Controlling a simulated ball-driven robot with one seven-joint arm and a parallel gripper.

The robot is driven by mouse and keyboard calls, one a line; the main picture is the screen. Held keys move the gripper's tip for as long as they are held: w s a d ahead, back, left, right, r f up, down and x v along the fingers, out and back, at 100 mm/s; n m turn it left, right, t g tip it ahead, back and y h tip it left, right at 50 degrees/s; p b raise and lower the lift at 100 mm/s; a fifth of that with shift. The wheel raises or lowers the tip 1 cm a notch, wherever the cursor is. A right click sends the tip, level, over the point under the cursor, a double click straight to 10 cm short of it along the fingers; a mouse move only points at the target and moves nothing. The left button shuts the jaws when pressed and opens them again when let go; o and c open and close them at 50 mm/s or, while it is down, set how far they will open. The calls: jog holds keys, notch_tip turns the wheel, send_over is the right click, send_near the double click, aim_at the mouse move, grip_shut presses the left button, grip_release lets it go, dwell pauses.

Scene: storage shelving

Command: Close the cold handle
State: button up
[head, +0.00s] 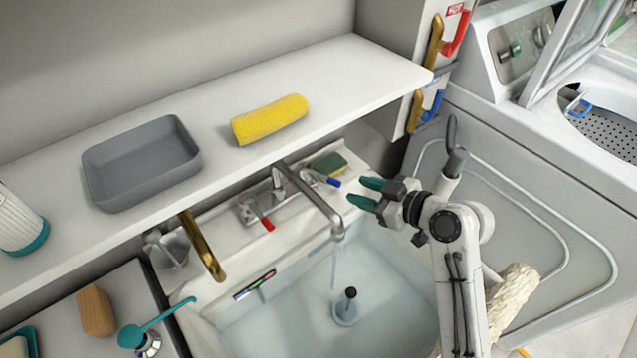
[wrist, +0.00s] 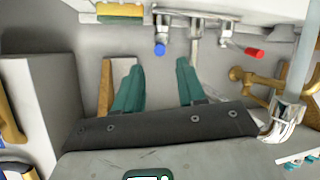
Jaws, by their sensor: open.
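The sink's cold handle, a metal lever with a blue tip (head: 329,182), sticks out on the right of the tap spout (head: 318,204). A red-tipped lever (head: 266,223) is on the spout's left. My gripper (head: 366,192) is open and empty, just right of the blue tip and apart from it in the head view. In the wrist view the blue tip (wrist: 160,49) shows just beyond the gap between my two green fingers (wrist: 160,65). The red tip (wrist: 255,53) lies farther right there. Whether a finger touches the blue lever cannot be told.
A white shelf (head: 350,70) overhangs the tap, with a grey tray (head: 140,165) and a yellow roll (head: 270,118). A sponge (head: 328,164) lies behind the handle. Red (head: 458,33) and blue (head: 438,104) wall levers are at upper right. The sink basin (head: 390,285) is below.

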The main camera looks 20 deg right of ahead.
aim_at(340, 184)
jog(key=x, duration=0.9)
jog(key=shift+w+a, duration=0.1)
jog(key=shift+w, duration=0.1)
jog(key=shift+c, duration=0.5)
grip_shut()
